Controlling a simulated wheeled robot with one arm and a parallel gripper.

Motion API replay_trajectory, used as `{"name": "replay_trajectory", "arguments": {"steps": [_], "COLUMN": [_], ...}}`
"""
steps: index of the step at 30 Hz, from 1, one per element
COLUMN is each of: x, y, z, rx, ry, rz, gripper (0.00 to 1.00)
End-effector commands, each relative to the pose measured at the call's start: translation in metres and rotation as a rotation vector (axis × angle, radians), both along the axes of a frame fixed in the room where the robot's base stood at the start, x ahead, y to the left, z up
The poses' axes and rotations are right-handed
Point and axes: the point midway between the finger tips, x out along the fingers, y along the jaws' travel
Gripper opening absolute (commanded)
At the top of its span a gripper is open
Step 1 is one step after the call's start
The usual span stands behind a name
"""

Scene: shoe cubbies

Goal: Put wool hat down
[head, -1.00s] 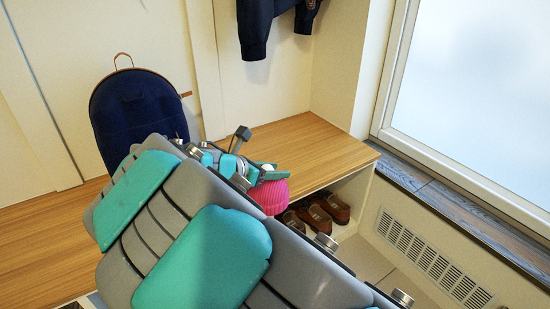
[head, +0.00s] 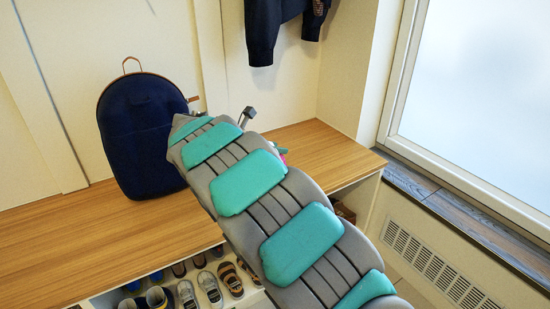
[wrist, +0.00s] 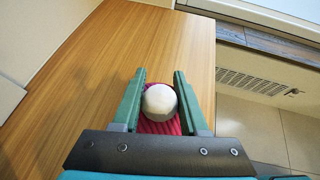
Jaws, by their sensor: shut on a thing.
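The wool hat (wrist: 158,126) is pink and ribbed with a white pompom, seen in the wrist view. My gripper (wrist: 160,90) is shut on it, with one green finger on each side. Behind and below the hat is the wooden bench top (wrist: 115,65); I cannot tell whether the hat touches it. In the head view my arm hides nearly all of the hat and gripper; only a small bit of pink shows beside the arm. The bench top (head: 60,240) also shows there.
A dark blue backpack (head: 143,135) stands on the bench at the left. A dark jacket (head: 262,30) hangs above it. Several shoes (head: 210,287) sit in the cubby under the bench. A window (head: 480,90) and a vent grille (head: 430,260) are at the right. The bench's right part looks clear.

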Motion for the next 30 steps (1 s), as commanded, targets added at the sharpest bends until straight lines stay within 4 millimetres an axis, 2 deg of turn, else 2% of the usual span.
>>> {"name": "replay_trajectory", "arguments": {"steps": [2, 6, 9, 15, 16, 23, 30], "x": [0.005, 0.003, 0.004, 0.004, 0.003, 0.003, 0.003], "y": [0.000, 0.000, 0.000, 0.000, 0.000, 0.000, 0.000], "z": [-0.001, -0.026, -0.037, -0.037, -0.037, -0.037, -0.036], "rx": [0.001, -0.002, -0.002, 0.000, 0.000, 0.000, 0.000], "ry": [0.000, 0.005, 0.005, 0.001, 0.003, 0.001, 0.001], "rz": [-0.001, 0.000, 0.001, 0.000, 0.001, 0.000, 0.000], "gripper": [0.00, 0.00, 0.00, 0.00, 0.45, 0.71, 0.73]}}
